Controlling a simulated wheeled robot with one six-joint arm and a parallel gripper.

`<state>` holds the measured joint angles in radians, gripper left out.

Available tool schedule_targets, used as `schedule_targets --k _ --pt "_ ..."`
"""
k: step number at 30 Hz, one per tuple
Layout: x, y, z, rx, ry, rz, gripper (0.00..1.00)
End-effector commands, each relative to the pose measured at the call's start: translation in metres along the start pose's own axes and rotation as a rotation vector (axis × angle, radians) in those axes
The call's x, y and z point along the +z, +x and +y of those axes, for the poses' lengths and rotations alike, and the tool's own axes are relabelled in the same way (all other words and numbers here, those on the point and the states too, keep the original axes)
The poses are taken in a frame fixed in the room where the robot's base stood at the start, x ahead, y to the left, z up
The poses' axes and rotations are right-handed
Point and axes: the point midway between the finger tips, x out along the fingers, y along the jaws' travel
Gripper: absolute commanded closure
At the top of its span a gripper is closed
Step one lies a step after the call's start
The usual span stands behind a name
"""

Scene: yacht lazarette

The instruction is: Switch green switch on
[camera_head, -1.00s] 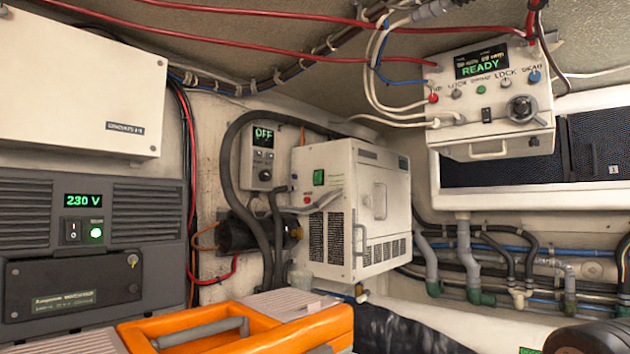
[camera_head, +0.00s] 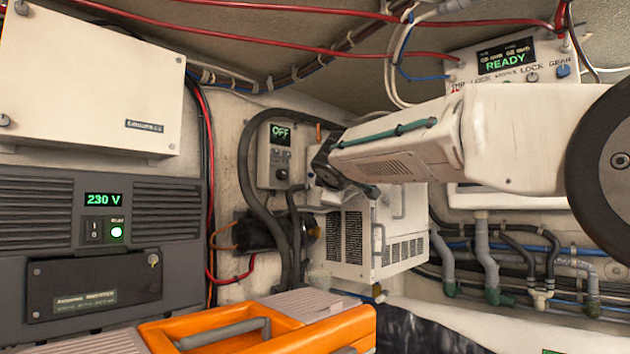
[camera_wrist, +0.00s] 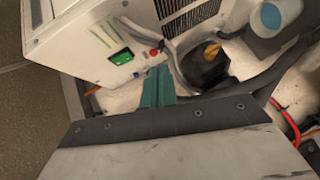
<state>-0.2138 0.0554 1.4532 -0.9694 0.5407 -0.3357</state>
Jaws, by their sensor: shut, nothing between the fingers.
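The green switch (camera_wrist: 121,57) sits on the white box (camera_wrist: 82,32) in the wrist view, with a small red button (camera_wrist: 153,52) beside it. My gripper (camera_wrist: 158,72) shows as teal fingers, shut and empty. Its tips appear just below the red button and to the lower right of the green switch. I cannot tell whether they touch the box. In the head view the white box (camera_head: 350,245) is partly covered by my arm, and the switch and my fingertips are hidden behind it.
A grey control panel reading OFF (camera_head: 278,150) hangs left of the white box. Thick dark hoses (camera_head: 245,185) run beside it. An orange toolbox (camera_head: 330,328) lies in front below. A grey unit reading 230 V (camera_head: 105,225) stands at the left.

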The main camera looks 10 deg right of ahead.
Motion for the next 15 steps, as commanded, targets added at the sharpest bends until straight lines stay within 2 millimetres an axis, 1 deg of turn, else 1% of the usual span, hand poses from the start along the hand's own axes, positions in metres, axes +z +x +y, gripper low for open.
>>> schedule_targets --k 1,2,3,5,9,15 --pt "-0.009 -0.003 0.021 0.049 -0.034 0.03 1.0" --pt "-0.013 -0.007 0.031 0.075 -0.055 0.046 1.0" --pt "-0.018 -0.01 0.041 0.101 -0.08 0.064 1.0" --pt "-0.025 -0.014 0.05 0.132 -0.119 0.089 1.0" --pt "-0.033 -0.015 0.049 0.142 -0.155 0.112 1.0" --pt "-0.034 -0.016 0.049 0.14 -0.155 0.112 1.0"
